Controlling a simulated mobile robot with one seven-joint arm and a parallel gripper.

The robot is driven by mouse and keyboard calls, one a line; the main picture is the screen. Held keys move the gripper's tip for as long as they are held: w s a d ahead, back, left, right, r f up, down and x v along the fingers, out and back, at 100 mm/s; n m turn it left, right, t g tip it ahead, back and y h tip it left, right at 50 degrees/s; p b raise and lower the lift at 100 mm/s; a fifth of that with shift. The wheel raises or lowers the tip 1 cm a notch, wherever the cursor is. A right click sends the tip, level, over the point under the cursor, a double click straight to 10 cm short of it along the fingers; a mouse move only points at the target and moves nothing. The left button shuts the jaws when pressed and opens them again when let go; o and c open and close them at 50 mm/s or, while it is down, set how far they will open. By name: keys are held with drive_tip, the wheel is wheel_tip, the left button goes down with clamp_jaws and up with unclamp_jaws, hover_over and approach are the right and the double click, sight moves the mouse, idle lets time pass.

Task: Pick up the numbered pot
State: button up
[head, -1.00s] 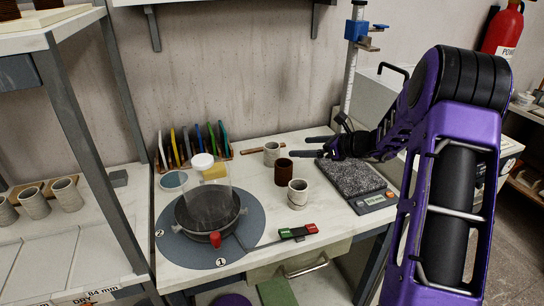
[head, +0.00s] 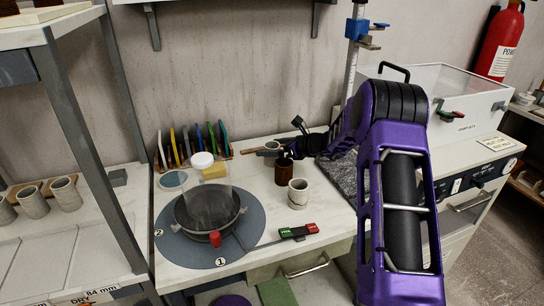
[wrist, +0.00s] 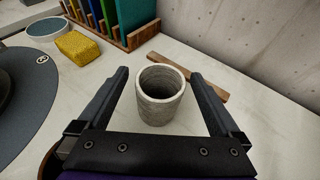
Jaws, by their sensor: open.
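A rough grey pot (wrist: 160,108) stands upright on the white bench between my gripper's two fingers in the wrist view. My gripper (wrist: 160,74) is open, with one finger on each side of the pot and a visible gap to each. In the head view the gripper (head: 274,151) is low at the back of the bench, and it partly hides this pot (head: 271,146). A brown pot (head: 284,177) and a pale pot (head: 298,194) stand in front of it. I can read no number on any pot.
A wooden stick (wrist: 204,84) lies just behind the grey pot. A rack of coloured tiles (head: 190,146), a yellow sponge (head: 214,171) and a sieve (head: 208,212) on a round grey mat (head: 180,249) are to the left. A grey slab (head: 343,172) lies right.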

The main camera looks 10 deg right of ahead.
drive_tip(key=c, duration=1.5)
